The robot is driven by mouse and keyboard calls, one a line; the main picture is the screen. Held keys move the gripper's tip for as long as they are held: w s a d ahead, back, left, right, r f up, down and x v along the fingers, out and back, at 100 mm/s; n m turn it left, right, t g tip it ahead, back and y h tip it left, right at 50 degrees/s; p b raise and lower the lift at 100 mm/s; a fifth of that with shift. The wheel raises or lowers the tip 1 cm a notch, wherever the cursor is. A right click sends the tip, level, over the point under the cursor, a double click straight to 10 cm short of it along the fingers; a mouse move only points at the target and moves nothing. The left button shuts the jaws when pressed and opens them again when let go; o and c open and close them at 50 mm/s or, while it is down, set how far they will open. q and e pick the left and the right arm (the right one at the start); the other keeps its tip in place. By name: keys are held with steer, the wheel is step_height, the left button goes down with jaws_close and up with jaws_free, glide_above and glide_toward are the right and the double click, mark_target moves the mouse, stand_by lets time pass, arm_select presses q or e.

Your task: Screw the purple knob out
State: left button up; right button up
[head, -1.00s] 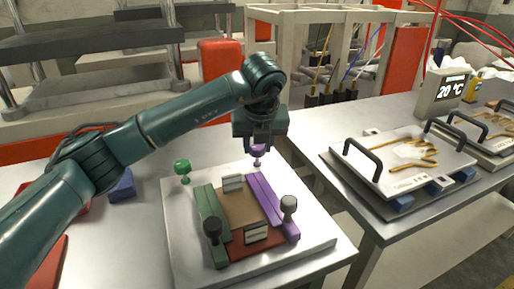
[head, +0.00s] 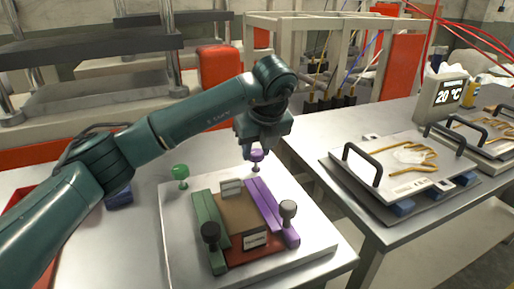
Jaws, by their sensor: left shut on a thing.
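The purple knob (head: 257,156) stands at the back edge of the pale plate (head: 185,235), behind the purple bar (head: 264,205). My left gripper (head: 251,150) comes down over the knob from above and is shut on it. The fingers partly cover the knob's head, and its thin stem shows below. I cannot tell how far its thread is out. My right gripper is not in view.
A green knob (head: 180,171) stands at the plate's back left. A green bar (head: 210,229), a brown block and two dark-topped knobs lie nearer the front. On the right table are handled plates (head: 398,160) and a temperature display (head: 446,97).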

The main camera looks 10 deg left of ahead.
arm_select(q)
steer(key=o, duration=1)
steer(key=p+v, duration=0.1)
steer(key=v, duration=1.2)
steer(key=shift+s, duration=0.1)
